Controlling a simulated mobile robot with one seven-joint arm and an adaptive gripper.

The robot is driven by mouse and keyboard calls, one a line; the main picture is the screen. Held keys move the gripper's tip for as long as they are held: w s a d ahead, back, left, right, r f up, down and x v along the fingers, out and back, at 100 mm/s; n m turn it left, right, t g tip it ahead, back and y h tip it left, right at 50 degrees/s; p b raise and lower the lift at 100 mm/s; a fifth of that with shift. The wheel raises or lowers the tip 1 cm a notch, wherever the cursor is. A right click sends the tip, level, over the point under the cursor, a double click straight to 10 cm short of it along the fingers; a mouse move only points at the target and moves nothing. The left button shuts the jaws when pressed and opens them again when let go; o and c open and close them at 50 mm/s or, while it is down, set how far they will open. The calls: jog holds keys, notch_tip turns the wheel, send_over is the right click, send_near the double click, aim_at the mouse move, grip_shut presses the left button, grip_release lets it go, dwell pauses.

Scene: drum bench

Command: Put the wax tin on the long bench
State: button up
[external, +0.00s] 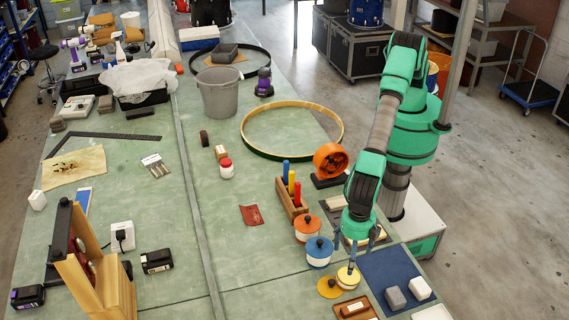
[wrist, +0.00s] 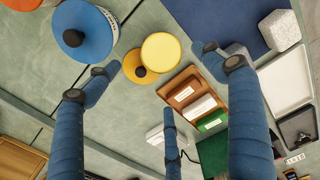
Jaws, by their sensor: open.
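A small round tin with a yellow top (external: 348,277), which looks like the wax tin, stands on the green long bench (external: 268,262) near its front right. In the wrist view the yellow tin (wrist: 161,54) lies between my spread fingers. My gripper (external: 353,251) points down above the tin, open and empty. In the wrist view its blue fingers (wrist: 153,62) are apart, with none visibly touching the tin. I cannot read any label.
White canisters with a blue lid (external: 319,248) and an orange lid (external: 307,226) stand close to the left. A wooden tray (external: 354,308) is in front. A blue mat (external: 385,275) with grey and white blocks is right. Bare bench lies left of the canisters.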

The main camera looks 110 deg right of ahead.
dwell(0.5)
jog(key=w+d+r+m+t, duration=0.1)
jog(key=w+d+r+m, duration=0.1)
jog(key=d+r, duration=0.8)
jog(key=w+d+r+m, duration=0.2)
jog(key=w+d+r, duration=0.1)
jog(key=d+r, duration=0.7)
jog(key=s+d+r+m+t+y, duration=0.1)
jog(key=s+d+r+m, duration=0.15)
jog(key=d+r, duration=0.65)
jog(key=s+d+r+m, duration=0.25)
jog(key=d+r, duration=0.35)
jog(key=d, duration=0.4)
jog(key=s+d+r+m+t, duration=0.1)
jog(key=s+d+r+m, duration=0.15)
jog(key=s+d, duration=0.55)
jog(key=s+d+r+m+t, duration=0.1)
jog(key=s+d+r, duration=0.4)
jog(key=d, duration=0.6)
jog(key=s+d+f+m, duration=0.2)
jog(key=s+d, duration=0.3)
jog(key=s, duration=0.5)
jog(key=s+d+f+m+t+h, duration=0.1)
jog(key=s+d+f+m, duration=0.1)
jog(key=s+d, duration=0.4)
jog(key=s+m, duration=0.1)
jog(key=s, duration=0.3)
jog(key=shift+d+f+t, duration=0.25)
jog(key=shift+f+t, duration=0.05)
jog(key=shift+f, duration=0.1)
